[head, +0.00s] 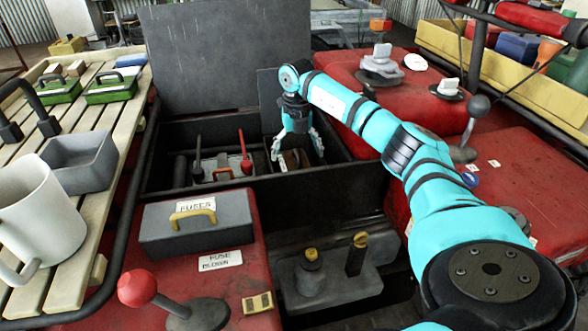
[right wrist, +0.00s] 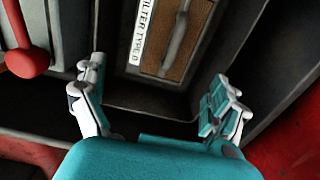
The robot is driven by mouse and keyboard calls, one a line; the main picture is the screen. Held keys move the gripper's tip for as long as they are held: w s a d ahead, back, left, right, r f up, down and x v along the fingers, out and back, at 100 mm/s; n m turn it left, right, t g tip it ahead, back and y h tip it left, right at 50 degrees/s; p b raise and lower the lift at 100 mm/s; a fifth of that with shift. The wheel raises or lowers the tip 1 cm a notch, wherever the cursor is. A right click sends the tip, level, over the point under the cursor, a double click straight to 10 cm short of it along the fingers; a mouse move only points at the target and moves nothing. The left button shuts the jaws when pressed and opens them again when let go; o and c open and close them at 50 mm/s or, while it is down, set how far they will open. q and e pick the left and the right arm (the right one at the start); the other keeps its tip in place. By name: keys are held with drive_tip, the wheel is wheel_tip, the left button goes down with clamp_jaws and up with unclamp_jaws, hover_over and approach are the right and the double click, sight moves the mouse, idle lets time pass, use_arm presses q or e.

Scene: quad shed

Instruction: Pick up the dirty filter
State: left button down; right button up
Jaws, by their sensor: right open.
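The filter (right wrist: 200,49) is a brown panel with a grey handle and a white label reading "FILTER TYPE" plus a last character I read doubtfully. It sits in a dark compartment at the top of the right wrist view. In the head view the filter (head: 291,161) is small and partly hidden by my right gripper (head: 297,152). My right gripper is open and empty, pointing down over the compartment. In the right wrist view its fingers (right wrist: 158,75) are spread apart, with the filter beyond them and no contact visible. My left gripper is not in view.
The open black box (head: 350,178) has walls around the filter. A red-knobbed lever (head: 246,155) and a battery-like block stand left of the filter. A grey fuse box (head: 196,224) is in front. A slatted bench (head: 75,190) with a mug is at left.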

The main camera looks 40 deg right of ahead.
sight(296, 167)
drive_tip(key=f, duration=0.4)
drive_tip(key=f+b, duration=0.1)
drive_tip(key=f, duration=0.1)
drive_tip(key=shift+w+d+f, duration=0.1)
drive_tip(key=shift+w+f, duration=0.15)
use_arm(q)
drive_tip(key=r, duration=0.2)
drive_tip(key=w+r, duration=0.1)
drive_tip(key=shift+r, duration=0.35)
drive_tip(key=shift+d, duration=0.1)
use_arm(e)
drive_tip(key=c, duration=1)
